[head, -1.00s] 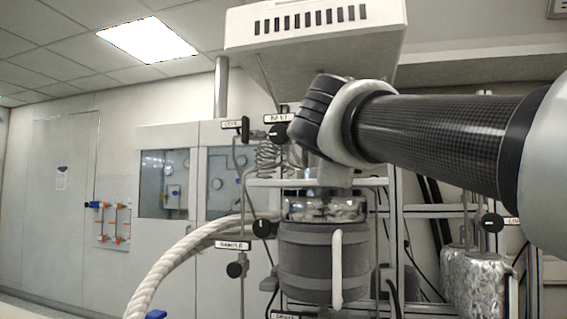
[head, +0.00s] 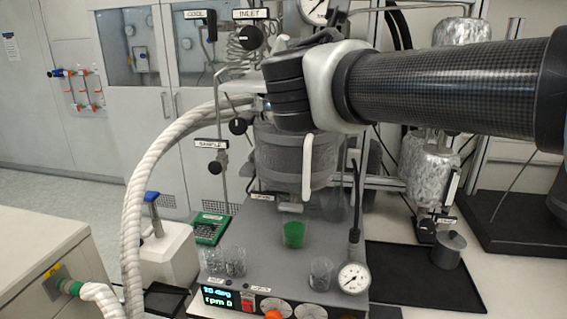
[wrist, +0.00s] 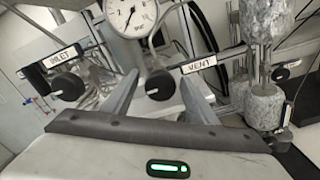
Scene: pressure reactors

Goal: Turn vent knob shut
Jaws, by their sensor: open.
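The vent knob (wrist: 160,85) is a round black knob beside a white VENT label (wrist: 198,65), in the middle of the wrist view. My gripper (wrist: 160,76) is open, with one grey finger on each side of the knob in the picture. I cannot tell whether the fingers reach around it or stop short, and I see no contact. In the head view, my dark wrist and arm cover the area above the grey-jacketed reactor vessel, hiding the vent knob and the fingers.
A black INLET knob (wrist: 67,86) is left of my fingers, and a pressure gauge (wrist: 130,15) is above. A thick white hose (head: 140,190) curves on the left. Wrapped foil cylinders (head: 430,165) stand on the right. Glass beakers (head: 321,272) stand on the hotplate below.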

